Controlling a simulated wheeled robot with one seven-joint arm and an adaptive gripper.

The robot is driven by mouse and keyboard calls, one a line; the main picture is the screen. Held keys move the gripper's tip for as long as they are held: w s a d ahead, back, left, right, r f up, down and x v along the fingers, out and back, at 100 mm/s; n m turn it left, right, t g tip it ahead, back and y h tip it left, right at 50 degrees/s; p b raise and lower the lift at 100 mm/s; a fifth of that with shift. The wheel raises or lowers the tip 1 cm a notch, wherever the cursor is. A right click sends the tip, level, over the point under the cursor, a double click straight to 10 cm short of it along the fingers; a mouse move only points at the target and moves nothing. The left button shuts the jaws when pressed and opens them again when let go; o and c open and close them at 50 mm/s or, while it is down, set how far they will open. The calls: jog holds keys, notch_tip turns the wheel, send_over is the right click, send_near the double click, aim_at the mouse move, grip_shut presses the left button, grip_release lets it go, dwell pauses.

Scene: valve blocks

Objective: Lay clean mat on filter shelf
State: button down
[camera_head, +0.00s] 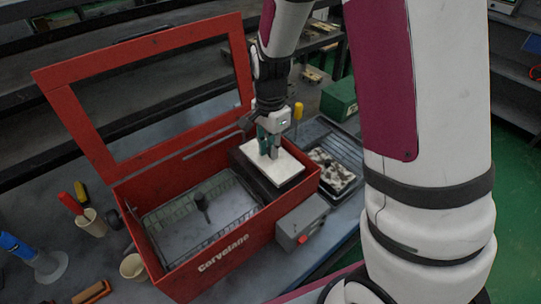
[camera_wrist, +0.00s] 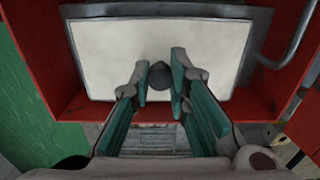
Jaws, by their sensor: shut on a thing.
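A white rectangular mat (camera_head: 288,171) lies flat over a dark block-like shelf (camera_head: 254,177) in the right end of the red box. I cannot tell whether a small gap is left between them. My gripper (camera_head: 268,147) is above the mat, pointing down. The fingers hide part of the mat's near edge.
The red box (camera_head: 228,262) has its framed lid (camera_head: 95,140) raised at the back. A wire-sided basin with a dark post (camera_head: 202,203) fills its left part. A grey switch box (camera_head: 302,222) is on its front. A tray of dirty material (camera_head: 333,170) and a green box (camera_head: 340,98) stand right.

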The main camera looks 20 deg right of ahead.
jog(key=shift+f, duration=1.65)
jog(key=c, duration=1.5)
grip_release()
jog(key=shift+f, duration=0.1)
jog(key=shift+c, duration=0.2)
notch_tip(320, 180, up, 12)
jog(key=shift+s+r, duration=0.1)
jog(key=shift+r, duration=0.05)
jog(key=s+r+n+t, duration=0.2)
jog(key=s+r+n, duration=0.5)
jog(key=s, duration=0.3)
jog(key=s+r+n+t, duration=0.3)
jog(key=s+r+n, duration=0.4)
jog(key=s, duration=0.3)
jog(key=shift+s, duration=0.15)
